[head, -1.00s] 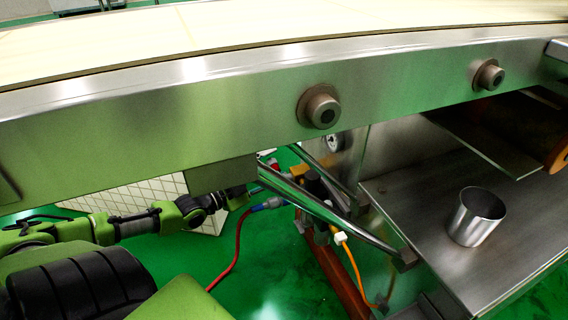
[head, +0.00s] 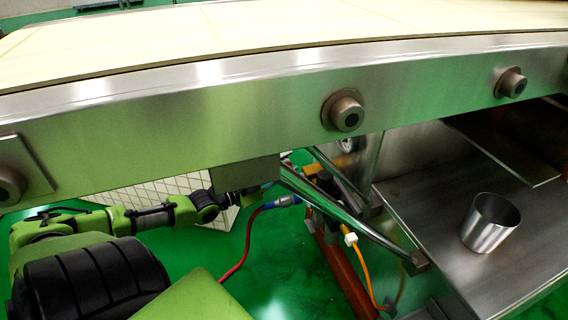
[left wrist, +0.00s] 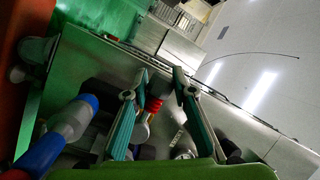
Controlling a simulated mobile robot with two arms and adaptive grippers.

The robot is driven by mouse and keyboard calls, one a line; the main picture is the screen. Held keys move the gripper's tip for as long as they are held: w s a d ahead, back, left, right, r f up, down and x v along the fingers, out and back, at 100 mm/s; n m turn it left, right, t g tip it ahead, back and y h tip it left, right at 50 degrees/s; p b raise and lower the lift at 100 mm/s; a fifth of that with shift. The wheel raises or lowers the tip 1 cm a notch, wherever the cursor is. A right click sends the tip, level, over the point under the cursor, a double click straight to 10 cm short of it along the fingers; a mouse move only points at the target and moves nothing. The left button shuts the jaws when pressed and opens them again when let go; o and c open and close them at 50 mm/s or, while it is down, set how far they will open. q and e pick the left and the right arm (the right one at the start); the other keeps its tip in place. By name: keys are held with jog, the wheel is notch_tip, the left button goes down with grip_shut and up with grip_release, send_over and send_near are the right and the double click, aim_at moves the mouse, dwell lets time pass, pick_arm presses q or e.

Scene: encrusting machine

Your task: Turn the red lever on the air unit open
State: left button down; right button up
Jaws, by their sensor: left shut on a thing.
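In the left wrist view my left gripper (left wrist: 160,76) has its two teal-edged fingers on either side of the red lever (left wrist: 154,103), and it is shut on it. The lever's exact angle is hard to tell. The air unit (head: 325,184) shows in the head view as dark parts behind a steel strut under the conveyor. In the head view my left arm reaches in from the left below the conveyor, and its fingertips and the lever are largely hidden behind a steel bracket. My right gripper is in neither view.
A blue hose fitting (head: 287,200) with a red hose (head: 247,240) sits beside the unit. The conveyor's steel side (head: 230,125) hangs over my arm. Shiny struts (head: 340,215) slope in front of the unit. A metal cup (head: 490,222) stands on the steel shelf at right.

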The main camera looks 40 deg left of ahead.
pick_arm(q)
jog(key=shift+d+r+p, duration=0.1)
jog(key=shift+r+p, duration=0.2)
